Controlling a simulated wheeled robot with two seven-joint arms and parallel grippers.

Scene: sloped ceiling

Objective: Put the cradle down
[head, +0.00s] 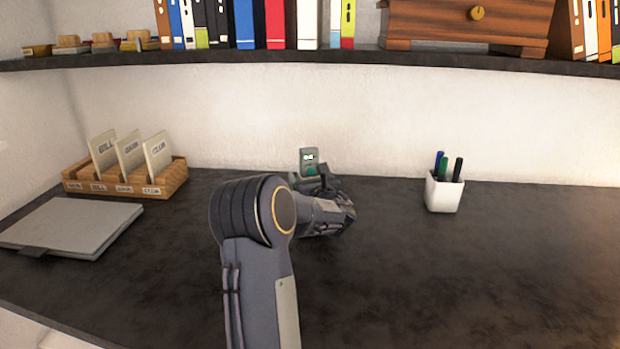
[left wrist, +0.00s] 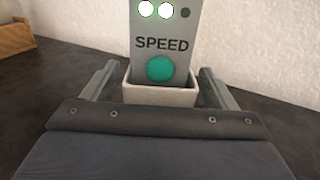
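The cradle (left wrist: 160,96) is a small pale open-topped holder in the left wrist view. A grey device (left wrist: 161,40) marked SPEED, with round lights and a green button, stands upright in it. The device also shows in the head view (head: 309,158), at the back of the desk near the wall. My left gripper (left wrist: 155,70) has one finger along each side of the cradle and appears closed on it. In the head view my left gripper (head: 322,184) hides most of the cradle. I cannot tell whether its base touches the desk. My right gripper is out of view.
The dark desk (head: 450,270) is clear at the front and right. A white pen cup (head: 443,194) stands right of my gripper. A wooden card rack (head: 125,182) and a grey flat folder (head: 70,227) are at left. A loaded shelf (head: 320,58) spans above.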

